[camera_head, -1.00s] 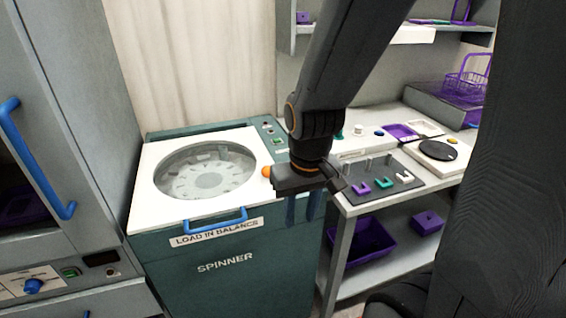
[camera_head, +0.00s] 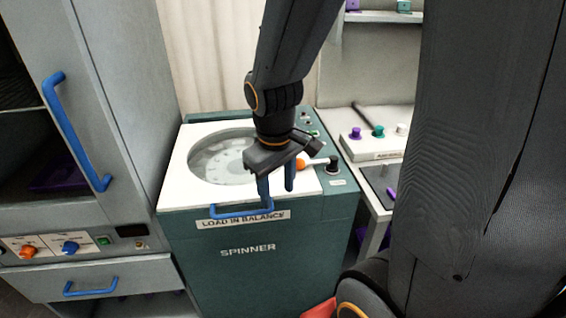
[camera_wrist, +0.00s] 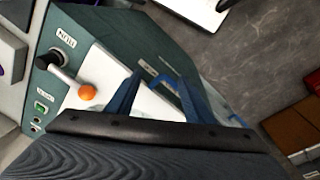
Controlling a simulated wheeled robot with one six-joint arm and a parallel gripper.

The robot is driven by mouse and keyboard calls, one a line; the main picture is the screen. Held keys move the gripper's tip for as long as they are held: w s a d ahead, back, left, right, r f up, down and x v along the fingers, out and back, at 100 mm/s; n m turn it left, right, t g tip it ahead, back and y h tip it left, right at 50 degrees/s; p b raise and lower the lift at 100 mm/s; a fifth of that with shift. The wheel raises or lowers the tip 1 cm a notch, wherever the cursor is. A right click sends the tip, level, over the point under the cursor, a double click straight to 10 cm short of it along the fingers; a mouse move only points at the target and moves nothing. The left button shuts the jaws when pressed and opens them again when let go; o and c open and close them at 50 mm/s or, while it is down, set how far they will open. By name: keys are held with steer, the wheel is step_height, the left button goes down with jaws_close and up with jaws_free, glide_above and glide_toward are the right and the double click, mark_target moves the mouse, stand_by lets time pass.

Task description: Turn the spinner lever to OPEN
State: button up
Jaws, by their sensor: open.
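The spinner (camera_head: 255,275) is a green cabinet with a white top and a round clear lid (camera_head: 222,165). Its lever (camera_head: 318,162) is a pale rod with an orange knob and a dark hub, at the right of the top. In the wrist view the lever (camera_wrist: 66,76) points from its hub at upper left toward the white top. Two small labels lie near the hub; I cannot read them surely. My gripper (camera_head: 276,188) is open and empty, pointing down over the front right of the top. In the wrist view the orange knob is left of both fingers (camera_wrist: 160,80), apart from them.
A blue handle (camera_head: 228,211) runs along the spinner's front edge, close below my fingers. A tall grey cabinet with a blue handle (camera_head: 75,130) stands at left. A bench (camera_head: 385,165) with small coloured pieces stands at right, partly hidden by my arm.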

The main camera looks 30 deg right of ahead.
mark_target(299, 160)
steer(key=w+d+r+n+h+b, duration=0.1)
steer(key=w+d+r+n+h, duration=0.25)
steer(key=w+d+n, duration=0.7)
steer(key=f, duration=0.2)
steer(key=w+d+f+n, duration=0.1)
steer(key=f, duration=0.1)
steer(key=w+f+n, duration=0.1)
steer(key=f, duration=0.2)
steer(key=shift+d+f+n, duration=0.1)
steer(key=shift+d+n, duration=0.15)
steer(key=shift+d, duration=0.15)
jaws_close()
